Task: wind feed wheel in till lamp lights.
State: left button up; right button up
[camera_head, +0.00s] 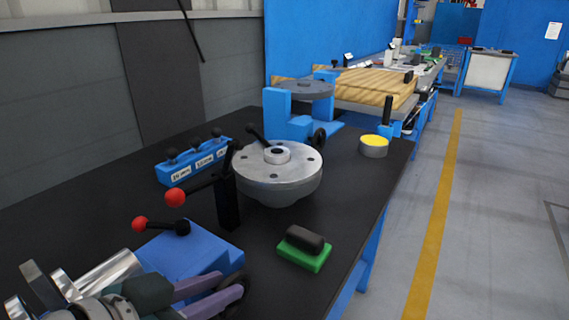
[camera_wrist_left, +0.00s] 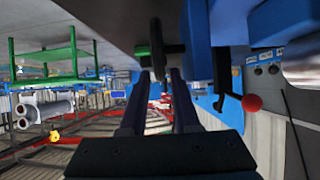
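My left gripper (camera_head: 230,285) reaches in from the lower left in the camera_head view, beside a blue block (camera_head: 190,252). A dark wheel (camera_head: 242,279) shows at its fingertips, partly hidden by the fingers. In the left wrist view the two fingers (camera_wrist_left: 161,76) are apart. The wheel (camera_wrist_left: 156,40) stands edge-on at their tips, its lower end between them; contact cannot be told. A silver flanged shell (camera_head: 277,172) sits behind the block. A grey round piece with a yellow top (camera_head: 374,146) stands at the right; whether it is the lamp, or lit, I cannot tell. My right gripper is out of view.
A black post (camera_head: 228,203) and red-knobbed levers (camera_head: 141,224) stand close to the block. A green block with a black cylinder (camera_head: 304,249) lies right of them. A blue rack (camera_head: 192,162) and blue stand (camera_head: 288,126) are behind.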

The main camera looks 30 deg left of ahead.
pick_arm(q)
jog(key=v, duration=0.5)
jog(key=shift+s+r+p, duration=0.25)
jog(key=shift+s+p, duration=0.1)
